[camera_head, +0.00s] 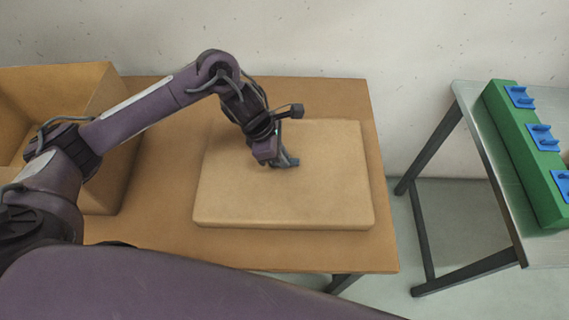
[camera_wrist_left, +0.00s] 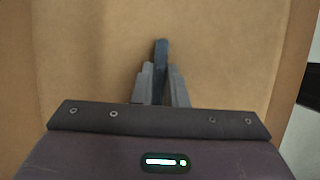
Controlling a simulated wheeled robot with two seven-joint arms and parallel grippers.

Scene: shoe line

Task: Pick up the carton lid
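The carton lid (camera_head: 325,195) is a flat, tan, rectangular piece lying on the brown wooden table (camera_head: 375,150). In the left wrist view the lid (camera_wrist_left: 90,60) fills most of the picture behind the fingers. My left gripper (camera_head: 288,161) is over the upper middle of the lid, pointing down. In the left wrist view its fingers (camera_wrist_left: 161,48) are together with nothing visible between them. I cannot tell whether the fingertips touch the lid. My right gripper is not in view.
An open cardboard box (camera_head: 100,110) stands at the left end of the table, partly behind my left arm. A metal-topped table (camera_head: 480,130) at the right holds a green block (camera_head: 515,140) with several blue pieces. A floor gap separates the two tables.

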